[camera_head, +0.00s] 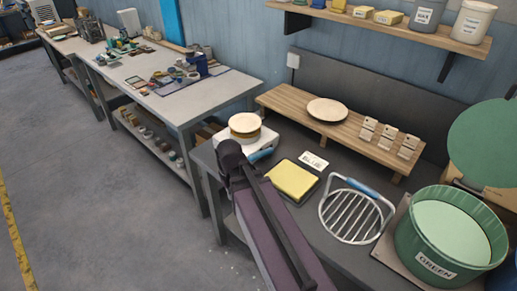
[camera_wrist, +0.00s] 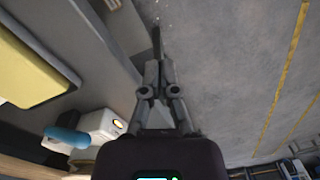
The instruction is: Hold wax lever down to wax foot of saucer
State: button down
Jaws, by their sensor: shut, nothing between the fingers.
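The white wax unit (camera_head: 258,142) stands at the bench's left end. A pale saucer (camera_head: 244,123) sits on its tan round top. The blue wax lever (camera_head: 262,155) sticks out from the unit's front right, partly behind my arm. In the wrist view, the blue lever (camera_wrist: 66,138) and white unit (camera_wrist: 98,124), with a small orange light, are at lower left. My gripper (camera_wrist: 157,45) is shut and empty, over the floor beyond the bench edge. It is apart from the lever. In the head view my wrist hides the fingers.
A yellow sponge (camera_head: 292,179) in a tray, a round wire rack (camera_head: 350,215) with a blue handle and a green bucket (camera_head: 430,240) stand right of my arm. A wooden shelf (camera_head: 290,98) behind holds a plate (camera_head: 327,110). The floor (camera_head: 90,200) at left is clear.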

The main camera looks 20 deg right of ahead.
jog(key=w+d+r+n+y+p, duration=0.2)
jog(key=w+d+r+p, duration=0.5)
jog(key=w+d+r, duration=0.15)
notch_tip(320, 180, up, 7)
jog(key=n+y+p, duration=0.2)
jog(key=p, duration=0.4)
send_over(257, 154)
jog(key=s+d, duration=0.1)
jog(key=d, duration=0.4)
jog(key=shift+d+f+t, duration=0.2)
jog(key=shift+t, duration=0.2)
jog(key=shift+f, duration=0.15)
jog(key=b+x, duration=1.3)
jog(key=shift+a+f, duration=0.1)
jog(key=shift+f, duration=0.3)
jog(key=shift+s+f, duration=0.1)
